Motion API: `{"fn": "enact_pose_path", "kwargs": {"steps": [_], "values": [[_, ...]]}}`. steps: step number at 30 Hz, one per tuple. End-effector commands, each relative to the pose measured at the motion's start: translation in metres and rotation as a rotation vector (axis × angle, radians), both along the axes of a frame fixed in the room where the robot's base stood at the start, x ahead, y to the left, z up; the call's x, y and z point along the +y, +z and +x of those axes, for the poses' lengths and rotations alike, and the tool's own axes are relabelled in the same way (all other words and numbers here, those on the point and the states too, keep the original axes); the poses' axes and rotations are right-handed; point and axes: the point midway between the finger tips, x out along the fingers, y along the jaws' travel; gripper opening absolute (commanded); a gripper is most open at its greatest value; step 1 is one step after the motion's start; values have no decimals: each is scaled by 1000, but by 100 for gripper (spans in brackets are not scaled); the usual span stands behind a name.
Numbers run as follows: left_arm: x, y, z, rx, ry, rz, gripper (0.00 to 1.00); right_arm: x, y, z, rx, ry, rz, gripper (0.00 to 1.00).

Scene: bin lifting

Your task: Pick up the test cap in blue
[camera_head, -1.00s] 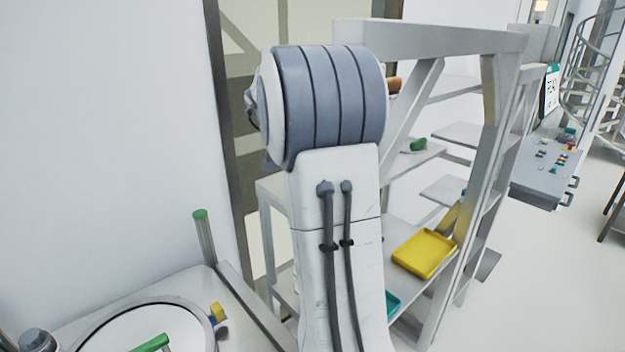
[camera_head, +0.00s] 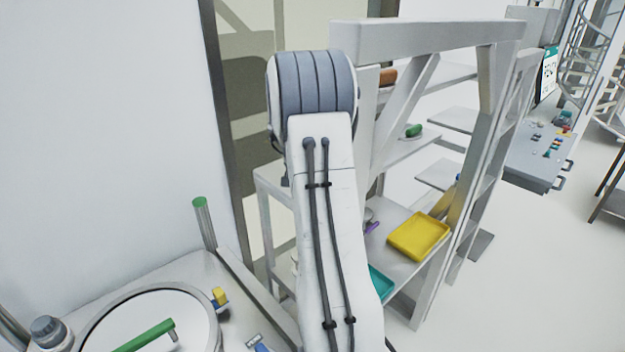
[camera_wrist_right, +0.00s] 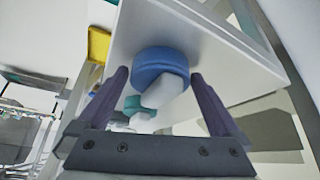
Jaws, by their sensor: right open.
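In the right wrist view, a round blue cap (camera_wrist_right: 160,62) is on a white shelf surface, with a pale white part (camera_wrist_right: 166,91) in front of its lower side. My right gripper (camera_wrist_right: 160,76) is open, its two dark fingers on either side of the cap's lower half. I cannot tell whether either finger touches the cap. In the head view my white arm fills the middle and hides its own gripper and the cap. My left gripper is not in view.
A teal piece (camera_wrist_right: 133,104) lies close by the left finger. On the shelving stand a yellow tray (camera_head: 418,238), a teal tray (camera_head: 380,282) and a green item (camera_head: 414,131). The grey shelf frame (camera_head: 430,38) rises beside my arm. A table (camera_head: 235,318) is at lower left.

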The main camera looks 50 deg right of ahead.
Motion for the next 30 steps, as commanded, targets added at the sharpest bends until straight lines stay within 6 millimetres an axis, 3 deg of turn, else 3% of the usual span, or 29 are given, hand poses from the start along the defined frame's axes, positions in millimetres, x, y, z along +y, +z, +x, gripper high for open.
{"fn": "enact_pose_path", "kwargs": {"steps": [5,6,11,12,20,26,30], "values": [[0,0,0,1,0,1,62,-1,0,0,-1,0,-1,100],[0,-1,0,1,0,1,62,0,0,0,-1,0,-1,96],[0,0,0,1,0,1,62,0,0,0,0,0,-1,35],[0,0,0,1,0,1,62,0,0,0,-1,0,-2,30],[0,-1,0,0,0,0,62,-1,2,0,-2,0,-2,30],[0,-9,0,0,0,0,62,-1,16,1,-5,-1,-4,30],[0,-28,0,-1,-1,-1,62,28,10,-8,-3,5,-2,30]]}}
